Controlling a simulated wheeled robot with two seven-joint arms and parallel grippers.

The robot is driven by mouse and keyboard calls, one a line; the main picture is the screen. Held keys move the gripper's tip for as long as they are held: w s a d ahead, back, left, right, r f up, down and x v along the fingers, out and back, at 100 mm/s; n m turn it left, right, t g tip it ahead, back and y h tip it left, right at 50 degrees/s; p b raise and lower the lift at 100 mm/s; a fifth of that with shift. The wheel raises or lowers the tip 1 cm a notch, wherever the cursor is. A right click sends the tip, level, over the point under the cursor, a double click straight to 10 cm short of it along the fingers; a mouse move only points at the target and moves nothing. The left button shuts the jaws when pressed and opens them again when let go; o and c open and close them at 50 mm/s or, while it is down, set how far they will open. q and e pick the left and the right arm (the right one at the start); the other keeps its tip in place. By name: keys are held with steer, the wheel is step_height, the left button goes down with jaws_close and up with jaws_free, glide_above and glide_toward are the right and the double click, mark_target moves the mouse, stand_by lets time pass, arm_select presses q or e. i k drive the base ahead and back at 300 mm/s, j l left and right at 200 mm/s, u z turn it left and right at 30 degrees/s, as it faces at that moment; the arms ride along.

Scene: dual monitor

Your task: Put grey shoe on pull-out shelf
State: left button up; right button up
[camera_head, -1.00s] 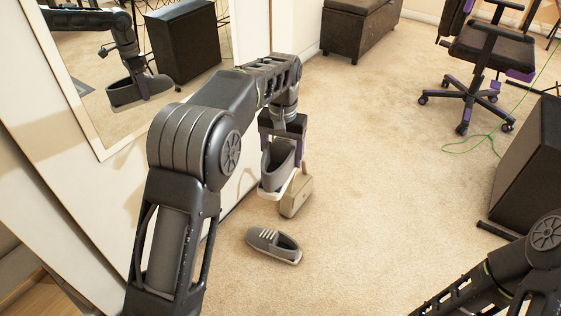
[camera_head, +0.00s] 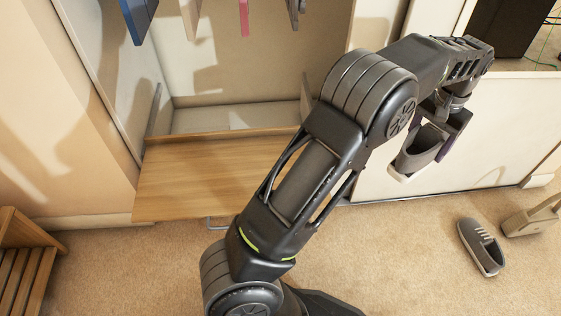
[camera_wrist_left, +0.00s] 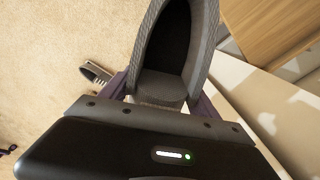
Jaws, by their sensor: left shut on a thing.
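My left gripper (camera_head: 440,140) is shut on a grey shoe (camera_head: 418,150) and holds it above the floor, in front of the white sliding panel. The held shoe (camera_wrist_left: 172,50) fills the upper middle of the left wrist view, its opening facing the camera. The wooden pull-out shelf (camera_head: 200,180) extends from the closet at the left of the head view, its top bare where it shows. My left arm hides its right end. The shelf also shows at the upper right of the left wrist view (camera_wrist_left: 262,30). My right gripper is not in view.
A second grey shoe (camera_head: 481,247) lies on the carpet, beside a beige bag (camera_head: 530,219). A slatted wooden bench (camera_head: 25,262) stands at the lower left. Clothes (camera_head: 138,20) hang above the shelf. The white panel (camera_head: 455,160) stands right of the closet opening.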

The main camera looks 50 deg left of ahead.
mark_target(181, 176)
steer(key=k+j+u, duration=0.2)
steer(key=j, duration=0.25)
steer(key=k+j+u, duration=0.2)
steer(key=j, duration=0.25)
steer(key=j+u, duration=0.2)
steer(key=j, duration=0.25)
